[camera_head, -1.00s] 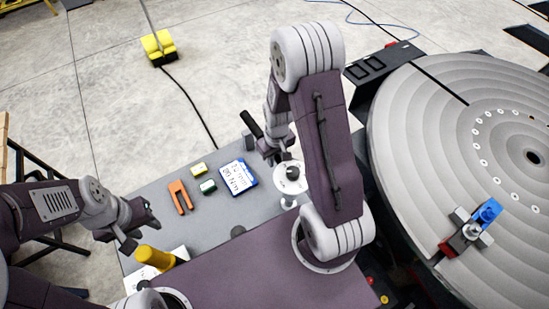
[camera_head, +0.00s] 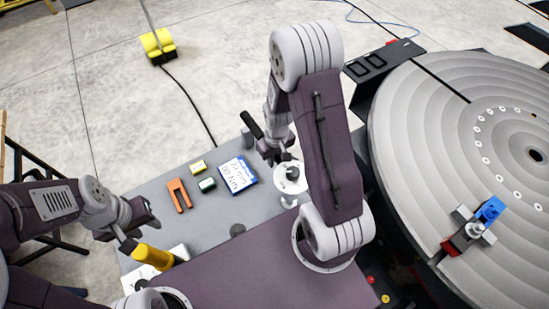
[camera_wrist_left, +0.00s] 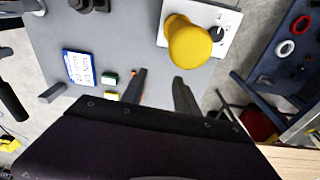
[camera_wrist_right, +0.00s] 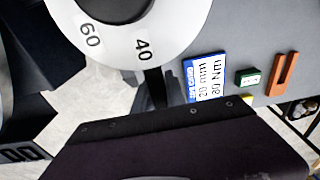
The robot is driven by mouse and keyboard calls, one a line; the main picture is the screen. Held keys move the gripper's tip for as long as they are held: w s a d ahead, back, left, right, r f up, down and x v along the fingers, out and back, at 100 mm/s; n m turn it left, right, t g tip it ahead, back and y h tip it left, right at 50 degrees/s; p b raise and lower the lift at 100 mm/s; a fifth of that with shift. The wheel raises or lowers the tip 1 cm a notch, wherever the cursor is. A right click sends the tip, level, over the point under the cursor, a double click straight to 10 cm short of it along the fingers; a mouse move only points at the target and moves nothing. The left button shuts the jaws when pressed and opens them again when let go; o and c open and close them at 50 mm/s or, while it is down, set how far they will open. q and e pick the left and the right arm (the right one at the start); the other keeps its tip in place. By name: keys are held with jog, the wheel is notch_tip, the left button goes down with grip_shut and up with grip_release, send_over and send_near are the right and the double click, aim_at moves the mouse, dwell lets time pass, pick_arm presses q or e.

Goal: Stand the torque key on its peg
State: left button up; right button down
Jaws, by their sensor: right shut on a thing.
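The torque key seems to be the tool with a black handle (camera_head: 251,124) and a white round dial (camera_head: 290,181). My right gripper (camera_head: 278,155) is shut on it between handle and dial. In the right wrist view the dial (camera_wrist_right: 120,45), marked 40 and 60, is close to the camera. A white stem shows below the dial in the head view; I cannot tell whether they touch. A short dark round stub (camera_head: 238,230) stands on the bench; I cannot tell whether it is the peg. My left gripper (camera_wrist_left: 160,87) is open and empty, near a yellow cylinder (camera_wrist_left: 188,42).
The grey bench (camera_head: 212,222) holds an orange tool (camera_head: 179,195), a green block (camera_head: 207,185), a yellow block (camera_head: 197,167) and a card (camera_head: 238,175) reading 20 mm, 80 Nm. The yellow cylinder stands on a white plate. A large round positioner table (camera_head: 420,130) is at the right.

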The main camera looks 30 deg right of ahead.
jog(key=shift+f+b, duration=1.25)
jog(key=shift+f, duration=0.45)
notch_tip(320, 180, down, 3)
jog(key=b, duration=0.2)
jog(key=shift+b, duration=0.3)
jog(key=c, duration=0.8)
grip_release()
